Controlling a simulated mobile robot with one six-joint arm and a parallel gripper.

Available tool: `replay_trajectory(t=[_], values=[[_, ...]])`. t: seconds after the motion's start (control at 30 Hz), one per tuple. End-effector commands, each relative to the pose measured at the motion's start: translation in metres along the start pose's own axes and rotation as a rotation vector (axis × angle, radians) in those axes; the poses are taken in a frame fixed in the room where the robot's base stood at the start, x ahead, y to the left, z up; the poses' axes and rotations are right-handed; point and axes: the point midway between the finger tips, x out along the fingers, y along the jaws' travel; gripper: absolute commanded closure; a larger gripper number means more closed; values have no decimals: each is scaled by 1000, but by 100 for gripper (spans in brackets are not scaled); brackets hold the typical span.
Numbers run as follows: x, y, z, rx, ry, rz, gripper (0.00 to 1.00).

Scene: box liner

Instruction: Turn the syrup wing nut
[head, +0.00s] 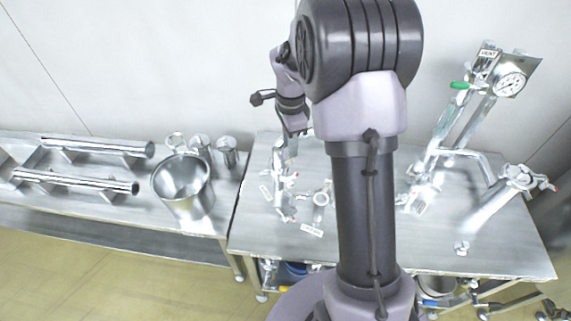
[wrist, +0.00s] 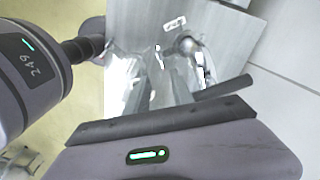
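No wing nut marked as syrup can be made out; the label writing is too small to read. In the head view, small steel fittings stand on the right bench, one at the left (head: 282,190) and one beside it (head: 320,198), with white tags near them. My gripper (head: 287,150) points down above the left fitting, partly hidden by my arm; contact cannot be told. In the wrist view, a bright steel fitting (wrist: 197,58) and a white tag (wrist: 175,23) lie beyond my gripper (wrist: 155,85). Its shiny fingers blend with the bench, so their opening is unclear.
Another fitting (head: 518,177) stands at the right end of the bench (head: 470,245). A steel bucket (head: 183,178) and horizontal tubes (head: 95,147) occupy the left bench.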

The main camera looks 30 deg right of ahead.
Motion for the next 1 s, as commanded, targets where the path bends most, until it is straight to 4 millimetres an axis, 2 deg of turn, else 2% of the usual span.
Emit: replay_trajectory(t=[0.03, 0.2, 0.4, 0.5, 0.7, 0.93, 0.97, 1.0], values=[[18, 1, 0, 0, -2, 5, 72], [63, 1, 1, -1, -1, 3, 72], [103, 1, 1, -2, -1, 2, 72], [116, 1, 1, -2, -1, 1, 72], [129, 0, 1, -2, -1, 0, 72], [129, 0, 1, -3, -1, -1, 72], [129, 0, 1, -3, -1, -1, 74], [129, 0, 1, -3, -1, -1, 82]])
